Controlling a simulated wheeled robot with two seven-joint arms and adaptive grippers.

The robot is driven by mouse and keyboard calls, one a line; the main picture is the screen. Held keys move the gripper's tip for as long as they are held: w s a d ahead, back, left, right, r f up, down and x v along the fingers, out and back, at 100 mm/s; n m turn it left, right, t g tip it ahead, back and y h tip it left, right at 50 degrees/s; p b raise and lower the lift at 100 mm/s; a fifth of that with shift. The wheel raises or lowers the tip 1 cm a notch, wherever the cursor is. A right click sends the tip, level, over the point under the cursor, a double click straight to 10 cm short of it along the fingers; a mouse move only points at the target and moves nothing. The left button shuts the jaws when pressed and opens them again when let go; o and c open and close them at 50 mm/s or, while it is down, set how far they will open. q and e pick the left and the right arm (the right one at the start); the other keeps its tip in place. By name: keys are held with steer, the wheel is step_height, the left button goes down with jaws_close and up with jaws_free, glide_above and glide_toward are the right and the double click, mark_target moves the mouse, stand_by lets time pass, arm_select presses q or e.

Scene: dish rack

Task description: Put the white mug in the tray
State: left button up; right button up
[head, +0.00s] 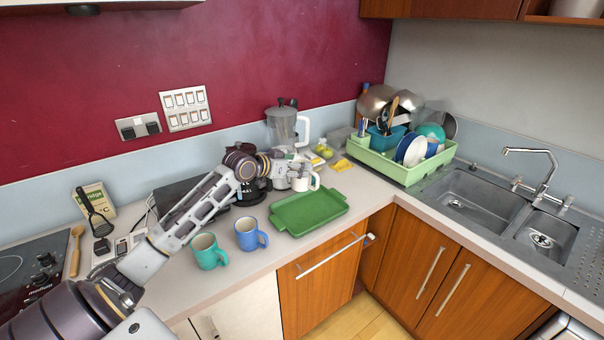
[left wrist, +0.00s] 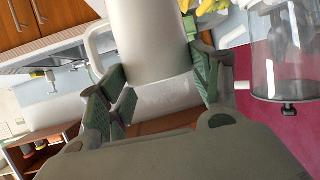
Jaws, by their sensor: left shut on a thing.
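The white mug (head: 301,182) is at the back of the counter, just behind the green tray (head: 308,211), and its handle points right. My left gripper (head: 288,168) reaches it from the left and is shut on it. In the left wrist view the mug (left wrist: 150,40) fills the space between the fingers of the gripper (left wrist: 158,92), with its handle to the left. I cannot tell whether the mug touches the counter. The tray is empty. My right gripper is not in view.
A teal mug (head: 208,252) and a blue mug (head: 250,235) stand left of the tray. A blender (head: 283,128) stands behind the white mug. The hob (head: 30,265) is at far left.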

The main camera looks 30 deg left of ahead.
mark_target(302, 184)
arm_select(q)
steer(key=shift+a+r+h, duration=0.3)
steer(key=shift+a, duration=0.2)
steer(key=shift+s+a+r+m+h, duration=0.1)
steer(key=shift+s+m+h, duration=0.1)
steer(key=shift+m+h, duration=0.3)
steer(key=shift+s+m+g+h, duration=0.3)
steer(key=shift+m+h, duration=0.1)
steer(key=shift+m, duration=0.1)
steer(key=shift+s+d+f+m+h, duration=0.25)
steer(key=shift+d+f+m+h, duration=0.05)
steer(key=shift+d+m+h, duration=0.1)
steer(key=shift+m+g+h, duration=0.8)
steer(key=shift+m+h, duration=0.1)
steer(key=f, duration=0.2)
steer(key=s+d+f+b, duration=0.1)
steer(key=f, duration=0.2)
steer(key=shift+s+d+f+b, duration=0.15)
steer(key=shift+d+f+b, duration=0.15)
steer(key=shift+f, duration=0.5)
steer(key=shift+d, duration=0.1)
steer(key=shift+s, duration=0.1)
